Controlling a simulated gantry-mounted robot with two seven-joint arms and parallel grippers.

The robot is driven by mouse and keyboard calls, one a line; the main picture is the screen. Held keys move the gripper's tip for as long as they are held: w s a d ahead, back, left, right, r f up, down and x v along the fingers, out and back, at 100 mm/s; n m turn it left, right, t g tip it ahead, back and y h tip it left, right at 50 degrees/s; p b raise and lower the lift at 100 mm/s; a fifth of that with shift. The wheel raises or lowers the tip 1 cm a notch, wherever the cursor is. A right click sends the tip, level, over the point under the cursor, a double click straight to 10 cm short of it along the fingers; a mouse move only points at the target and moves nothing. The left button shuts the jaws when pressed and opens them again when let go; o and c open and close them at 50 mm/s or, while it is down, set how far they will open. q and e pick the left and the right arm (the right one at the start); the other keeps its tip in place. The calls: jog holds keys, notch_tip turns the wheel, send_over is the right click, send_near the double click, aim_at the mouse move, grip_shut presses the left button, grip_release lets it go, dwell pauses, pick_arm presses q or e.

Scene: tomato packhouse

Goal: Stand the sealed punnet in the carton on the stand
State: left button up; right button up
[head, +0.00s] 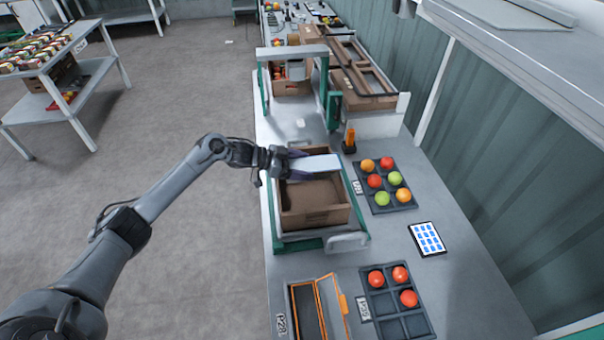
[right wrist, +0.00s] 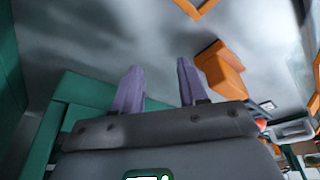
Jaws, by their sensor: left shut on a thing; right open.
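The sealed punnet (head: 318,163) shows a pale, bluish-white flat top in the head view. My left gripper (head: 297,161) is shut on its left end and holds it over the far part of the carton. The carton (head: 315,217) is an open brown box, with its bare floor visible. It sits on the green and grey stand (head: 297,245). The punnet hides part of the carton's far side, and its contents cannot be seen. My right gripper (right wrist: 158,70) is open and empty in the right wrist view, its two purple fingers apart. It is not visible in the head view.
Right of the carton lies a dark tray (head: 378,208) of red, orange and green tomatoes. A second tray (head: 390,328), an orange-edged case (head: 322,310) and a blue-dotted card (head: 427,238) lie nearer. A green-legged frame (head: 292,52) stands behind. An orange-topped object (head: 349,140) stands beside it.

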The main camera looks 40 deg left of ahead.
pick_arm(q)
jog(key=shift+f, duration=1.65)
pick_arm(e)
jog(key=shift+d+f, duration=0.15)
jog(key=shift+f, duration=0.1)
pick_arm(q)
jog(key=shift+f+b, duration=0.45)
jog(key=shift+f, duration=0.1)
pick_arm(e)
jog(key=shift+f, duration=0.25)
pick_arm(q)
jog(key=o, duration=1)
jog(key=shift+c, duration=0.2)
jog(key=shift+r, duration=0.15)
pick_arm(e)
jog(key=shift+r, duration=0.1)
pick_arm(q)
jog(key=shift+s+r+p, duration=0.1)
jog(key=shift+r+p, duration=0.25)
jog(key=shift+r, duration=0.2)
pick_arm(e)
jog(key=shift+r, duration=0.25)
jog(key=shift+r+p, duration=0.6)
jog(key=shift+p, duration=0.05)
pick_arm(q)
jog(key=v, duration=1.1)
jog(key=shift+s+a, duration=0.25)
pick_arm(e)
jog(key=shift+r, duration=0.1)
